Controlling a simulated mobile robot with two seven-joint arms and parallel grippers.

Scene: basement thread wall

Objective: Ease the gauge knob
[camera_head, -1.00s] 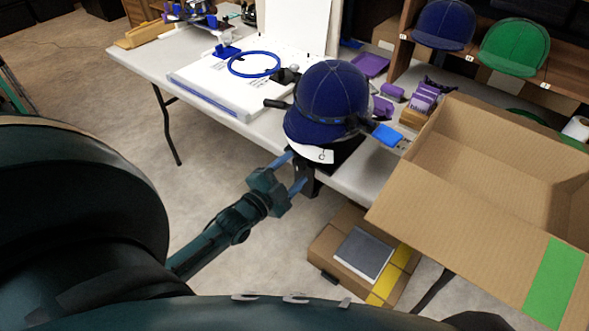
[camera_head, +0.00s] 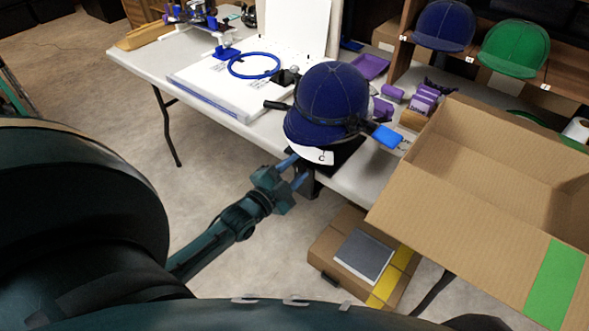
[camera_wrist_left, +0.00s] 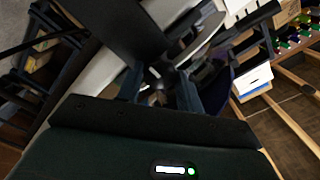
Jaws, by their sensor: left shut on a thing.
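A dark blue cap (camera_head: 328,98) sits on a black cap frame clamped at the near edge of the table. A white tag (camera_head: 311,154) with a small dark mark hangs below its brim. My left gripper (camera_head: 293,171) reaches in just below the tag, at the underside of the frame. Its blue fingers are shut on a small part, most likely the gauge knob, which the head view hides. In the left wrist view, a small dark part with a shiny spot (camera_wrist_left: 155,76) shows between the fingers. My right gripper is not in view.
A white table (camera_head: 236,128) holds a blue hoop (camera_head: 254,65) on a white board. A large open cardboard box (camera_head: 450,195) stands close on the right. A smaller box (camera_head: 330,262) lies on the floor below. Caps sit on a shelf behind (camera_head: 480,75).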

